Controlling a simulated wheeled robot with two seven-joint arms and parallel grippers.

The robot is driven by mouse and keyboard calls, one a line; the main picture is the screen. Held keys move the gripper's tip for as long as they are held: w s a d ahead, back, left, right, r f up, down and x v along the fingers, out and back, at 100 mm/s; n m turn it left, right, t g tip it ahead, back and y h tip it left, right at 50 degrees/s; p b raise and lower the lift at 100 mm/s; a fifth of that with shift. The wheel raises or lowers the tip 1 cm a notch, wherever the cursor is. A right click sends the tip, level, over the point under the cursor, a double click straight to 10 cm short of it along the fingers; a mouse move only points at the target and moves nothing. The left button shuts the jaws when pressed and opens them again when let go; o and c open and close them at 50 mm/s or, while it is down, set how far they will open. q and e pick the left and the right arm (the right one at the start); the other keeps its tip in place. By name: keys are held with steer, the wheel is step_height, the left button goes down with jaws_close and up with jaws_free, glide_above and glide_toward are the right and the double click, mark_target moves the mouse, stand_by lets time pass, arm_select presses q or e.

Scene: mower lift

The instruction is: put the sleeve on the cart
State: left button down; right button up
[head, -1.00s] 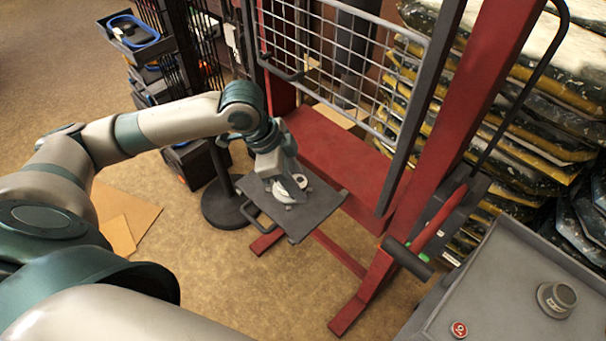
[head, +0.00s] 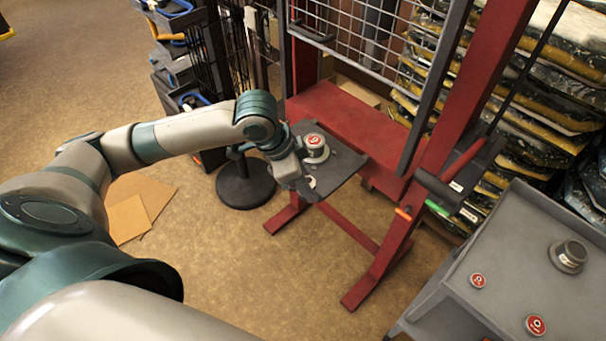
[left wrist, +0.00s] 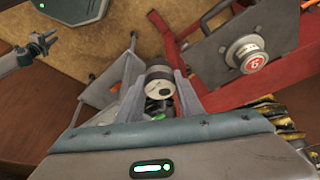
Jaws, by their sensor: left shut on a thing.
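The sleeve appears to be the short grey cylinder (left wrist: 159,84) with a dark band, between my left gripper's fingers in the left wrist view. My left gripper (head: 303,178) is shut on it, at the near left edge of the press's dark plate (head: 345,168). In the head view the held piece is mostly hidden; only a pale bit shows. The cart (head: 510,260) is grey and stands at lower right, well apart from the gripper. My right gripper seems to show at the left wrist view's upper left (left wrist: 38,46), too small to judge.
A round pale piece with a red-badged top (head: 316,148) stands on the plate. The red press frame (head: 440,150) rises between plate and cart, with a black handle (head: 440,187) sticking out. A dark round knob-like piece (head: 568,256) and two red badges (head: 478,281) sit on the cart.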

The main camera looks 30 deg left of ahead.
arm_select(q)
steer(key=w+d+f+n+t+y+b, duration=0.1)
steer(key=f+n+b, duration=0.4)
steer(key=f, duration=0.2)
steer(key=w+d+f+n+y+b, duration=0.1)
steer(key=w+f+n+y+b, duration=0.1)
steer(key=f+n+b, duration=0.2)
step_height(320, 180, down, 3)
steer(key=shift+d+r+n+t+b, duration=0.1)
steer(key=shift+d+n+t+b, duration=0.25)
steer(key=shift+b, duration=0.85)
steer(key=shift+w, duration=0.1)
